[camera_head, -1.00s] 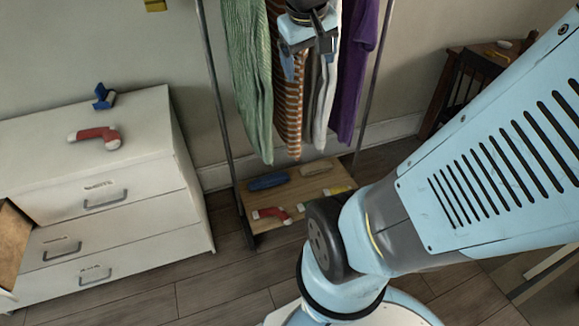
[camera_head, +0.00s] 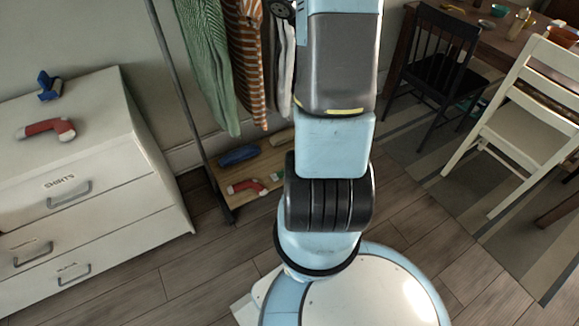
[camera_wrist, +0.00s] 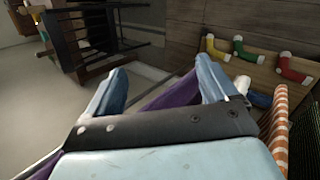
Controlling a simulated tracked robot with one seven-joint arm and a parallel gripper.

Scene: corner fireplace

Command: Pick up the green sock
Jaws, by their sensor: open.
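The green sock (camera_wrist: 249,52) lies on the wooden shelf (camera_wrist: 186,48) in the upper right of the wrist view, between a yellow sock (camera_wrist: 215,48) and a red sock (camera_wrist: 293,68). My gripper (camera_wrist: 160,66) is open, with its two blue-grey fingers apart and purple cloth behind them. It is apart from the sock, which lies to the right of the fingers.
Hanging clothes, including a green garment (camera_head: 208,70) and an orange striped one (camera_head: 246,60), hang above the shelf. A blue item (camera_head: 238,156) also lies on it. A white dresser (camera_head: 90,160) stands left. A black chair (camera_head: 440,65) and a white chair (camera_head: 520,115) stand right.

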